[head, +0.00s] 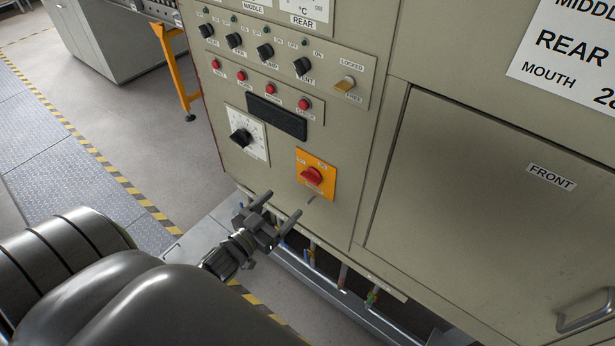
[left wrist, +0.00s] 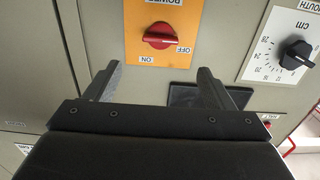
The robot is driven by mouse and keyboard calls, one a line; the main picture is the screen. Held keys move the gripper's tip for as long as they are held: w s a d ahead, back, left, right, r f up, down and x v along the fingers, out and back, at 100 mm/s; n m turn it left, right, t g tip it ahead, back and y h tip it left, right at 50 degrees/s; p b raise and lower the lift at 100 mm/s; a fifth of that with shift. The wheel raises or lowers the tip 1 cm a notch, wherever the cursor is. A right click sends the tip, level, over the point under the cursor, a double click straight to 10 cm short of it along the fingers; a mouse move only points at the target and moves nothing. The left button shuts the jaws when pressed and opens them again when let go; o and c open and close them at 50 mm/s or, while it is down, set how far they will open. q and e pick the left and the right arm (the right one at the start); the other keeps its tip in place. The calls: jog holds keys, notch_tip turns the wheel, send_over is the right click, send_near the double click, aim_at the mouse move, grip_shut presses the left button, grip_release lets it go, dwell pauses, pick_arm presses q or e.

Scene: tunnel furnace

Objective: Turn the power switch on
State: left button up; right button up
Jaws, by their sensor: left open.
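The power switch is a red rotary knob (head: 312,176) on an orange plate (head: 327,190), low on the control panel in the head view. The left wrist view shows the knob (left wrist: 159,36) upside down, with POWER, OFF and ON labels. My right gripper is not in view.
A black dial (head: 241,137) on a white scale sits left of the switch, with a dark display (head: 276,118) above. Red buttons and several black selector knobs are higher up. Pipes run below the panel. A FRONT door (head: 470,200) is at right.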

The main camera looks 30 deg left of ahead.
aim_at(308, 180)
pick_arm(q)
jog(key=w, duration=0.3)
jog(key=w+p, duration=0.1)
jog(key=w, duration=0.2)
jog(key=w+p, duration=0.1)
jog(key=w, duration=0.3)
jog(key=shift+d, duration=0.35)
jog(key=shift+w, duration=0.5)
jog(key=shift+d, duration=0.1)
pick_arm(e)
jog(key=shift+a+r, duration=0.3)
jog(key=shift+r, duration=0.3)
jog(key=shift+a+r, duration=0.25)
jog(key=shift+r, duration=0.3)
pick_arm(q)
jog(key=shift+c, duration=0.5)
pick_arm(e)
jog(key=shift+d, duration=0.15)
pick_arm(q)
jog(key=c, duration=0.9)
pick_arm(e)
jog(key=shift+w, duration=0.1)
